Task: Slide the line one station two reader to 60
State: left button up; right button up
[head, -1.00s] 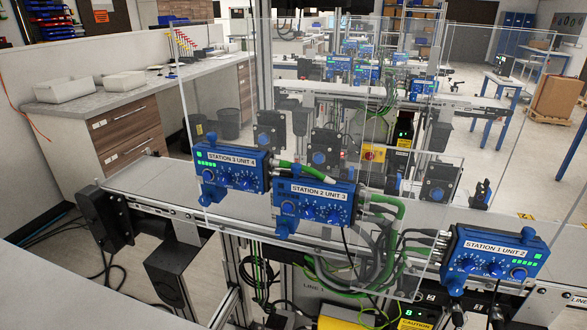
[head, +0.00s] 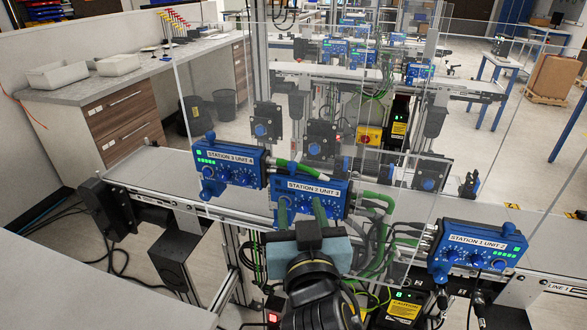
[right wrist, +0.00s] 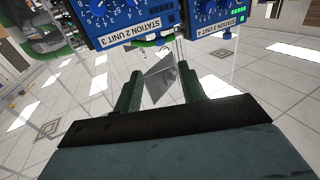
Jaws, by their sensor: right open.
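The line one station two reader (head: 312,186) is a blue box labelled "STATION 2 UNIT 3", mounted at the front belt between two similar boxes. Its lower front is partly hidden by my right gripper's fingers. My right gripper (head: 301,207) comes up from below in the head view, its two green fingers apart and empty in front of the box. The right wrist view shows the box upside down at the top (right wrist: 130,18), with dials and numbers, beyond the open fingertips (right wrist: 158,80). I cannot read its setting. My left gripper is not in view.
The "STATION 3 UNIT 4" box (head: 230,166) is close on the left, and the "STATION 1 UNIT 2" box (head: 475,250) is to the right. Green and grey cables (head: 378,225) bunch at the reader's right. Clear panels stand around the belt (head: 150,168).

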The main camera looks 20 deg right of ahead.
aim_at(293, 168)
jog(key=p+x, duration=0.2)
jog(key=x, duration=0.9)
jog(key=shift+w, duration=0.35)
grip_shut()
